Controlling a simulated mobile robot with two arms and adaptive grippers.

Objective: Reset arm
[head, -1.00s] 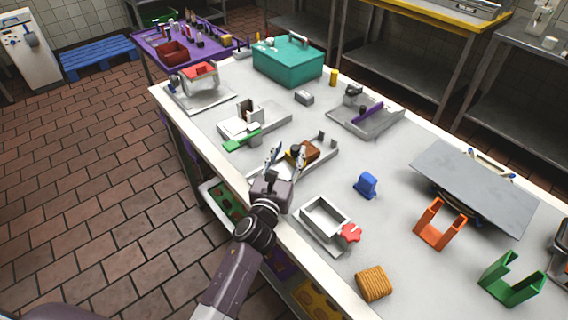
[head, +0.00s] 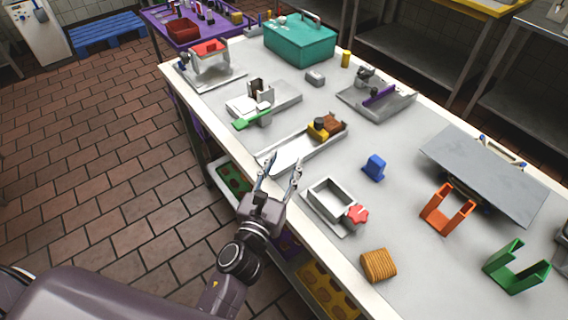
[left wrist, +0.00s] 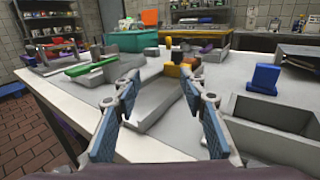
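My left gripper (head: 278,177) is open and empty at the table's near edge in the head view. Its two fingers (left wrist: 160,118) stand wide apart in the left wrist view with nothing between them. Ahead of it a long grey tray (head: 286,156) lies on the white table. At the tray's far end are a yellow piece (head: 318,131) with a dark top and a brown block (head: 331,122). These are apart from the gripper. My right gripper is not in view.
A grey open box (head: 330,198) with a red knob (head: 357,214) is close right of the gripper. A blue piece (head: 374,167), an orange holder (head: 446,209) and a ridged tan block (head: 378,265) lie further right. The floor (head: 95,190) left of the table is clear.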

